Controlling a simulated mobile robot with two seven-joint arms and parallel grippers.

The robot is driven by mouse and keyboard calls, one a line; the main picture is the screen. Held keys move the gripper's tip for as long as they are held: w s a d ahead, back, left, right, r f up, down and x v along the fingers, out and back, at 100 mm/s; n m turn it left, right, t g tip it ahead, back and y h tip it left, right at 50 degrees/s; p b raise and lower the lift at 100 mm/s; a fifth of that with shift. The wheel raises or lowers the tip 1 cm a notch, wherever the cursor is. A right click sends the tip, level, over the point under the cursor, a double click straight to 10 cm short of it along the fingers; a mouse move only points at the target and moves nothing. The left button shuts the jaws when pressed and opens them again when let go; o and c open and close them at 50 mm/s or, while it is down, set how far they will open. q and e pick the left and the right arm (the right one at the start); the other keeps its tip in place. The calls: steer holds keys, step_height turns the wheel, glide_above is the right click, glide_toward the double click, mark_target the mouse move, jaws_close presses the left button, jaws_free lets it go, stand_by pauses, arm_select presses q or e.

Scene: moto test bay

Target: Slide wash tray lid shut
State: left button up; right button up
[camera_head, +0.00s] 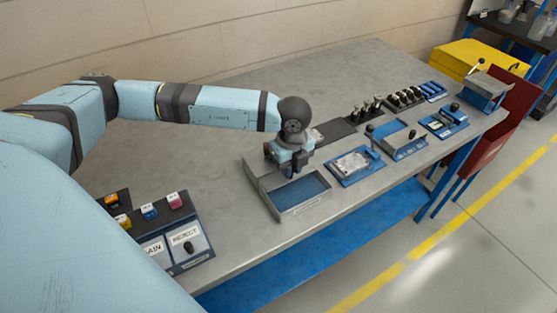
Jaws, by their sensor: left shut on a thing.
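The wash tray (305,207) is a grey, low-walled box with a blue inside, standing on the bench near its front edge. Its front part is uncovered and the blue floor shows. A grey lid part (262,174) seems to lie at the tray's back left, partly hidden by my gripper. My left gripper (291,171) points down over the back of the tray. It is shut on what seems to be the lid's handle, which the fingers hide. My right gripper is not in view.
A button panel (185,245) stands left of the tray on the grey bench (235,95). Right of the tray are a blue tray with a clear pack (354,166), a blue-framed fixture (402,143) and racks of dark parts (403,98). The bench behind my arm is clear.

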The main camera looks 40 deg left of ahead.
arm_select(q)
steer(key=shift+s+d, duration=0.45)
steer(key=shift+d, duration=0.65)
steer(key=shift+s+d, duration=0.5)
steer(key=shift+d, duration=0.6)
steer(key=shift+s+d, duration=0.45)
steer(key=shift+d, duration=0.65)
steer(key=o, duration=0.6)
step_height(320, 180, up, 7)
steer(key=p, duration=0.4)
